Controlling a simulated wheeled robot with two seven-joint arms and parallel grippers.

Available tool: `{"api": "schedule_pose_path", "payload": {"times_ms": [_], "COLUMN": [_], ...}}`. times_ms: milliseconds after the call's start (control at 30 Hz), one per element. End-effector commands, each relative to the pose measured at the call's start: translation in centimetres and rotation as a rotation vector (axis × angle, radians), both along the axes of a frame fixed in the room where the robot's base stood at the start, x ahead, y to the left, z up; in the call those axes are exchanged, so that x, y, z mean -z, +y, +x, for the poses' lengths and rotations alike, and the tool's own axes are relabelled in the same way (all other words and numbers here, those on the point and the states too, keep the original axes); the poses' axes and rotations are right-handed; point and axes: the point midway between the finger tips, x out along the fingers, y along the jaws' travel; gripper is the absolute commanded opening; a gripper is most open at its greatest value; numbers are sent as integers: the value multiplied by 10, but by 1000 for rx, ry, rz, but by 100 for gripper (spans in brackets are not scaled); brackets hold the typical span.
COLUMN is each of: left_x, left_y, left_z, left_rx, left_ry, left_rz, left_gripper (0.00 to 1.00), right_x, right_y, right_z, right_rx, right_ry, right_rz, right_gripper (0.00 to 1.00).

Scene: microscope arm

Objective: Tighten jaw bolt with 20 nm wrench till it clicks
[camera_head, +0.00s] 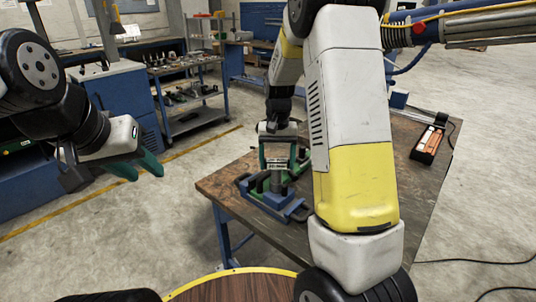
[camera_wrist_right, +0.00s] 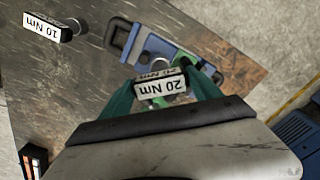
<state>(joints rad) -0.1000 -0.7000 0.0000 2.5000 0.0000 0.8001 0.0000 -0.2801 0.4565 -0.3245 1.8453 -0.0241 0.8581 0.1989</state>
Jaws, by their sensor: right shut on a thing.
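The 20 Nm wrench (camera_wrist_right: 168,86), with a white label, is between the green fingers of my right gripper (camera_wrist_right: 163,92), which is shut on it. In the head view my right gripper (camera_head: 278,158) is over the blue and green jaw fixture (camera_head: 266,198) on the table. The fixture (camera_wrist_right: 150,45) also shows behind the wrench in the right wrist view. The jaw bolt is hidden, and I cannot tell whether the wrench is seated on it. My left gripper (camera_head: 143,168) is empty, its green fingers apart, in the air left of the table.
A wrench labelled 10 Nm (camera_wrist_right: 48,27) is at the upper left of the right wrist view. A black and orange box (camera_head: 428,144) sits at the right of the wooden table (camera_head: 420,190). A shelf cart (camera_head: 190,100) and blue cabinet (camera_head: 128,95) stand behind.

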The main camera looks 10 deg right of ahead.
Motion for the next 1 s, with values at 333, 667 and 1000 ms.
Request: {"api": "schedule_pose_path", "payload": {"times_ms": [333, 667, 1000], "left_x": [0, 0, 0], "left_y": [0, 0, 0], "left_z": [0, 0, 0], "left_rx": [0, 0, 0], "left_ry": [0, 0, 0], "left_rz": [0, 0, 0], "left_gripper": [36, 36, 36], "right_x": [-5, -25, -45], "right_y": [-1, -1, 0], "right_z": [0, 0, 1], "right_rx": [-68, -68, -68], "right_ry": [-1, -2, -3], "right_rz": [-1, 0, -1], "right_gripper": [8, 8, 8]}}
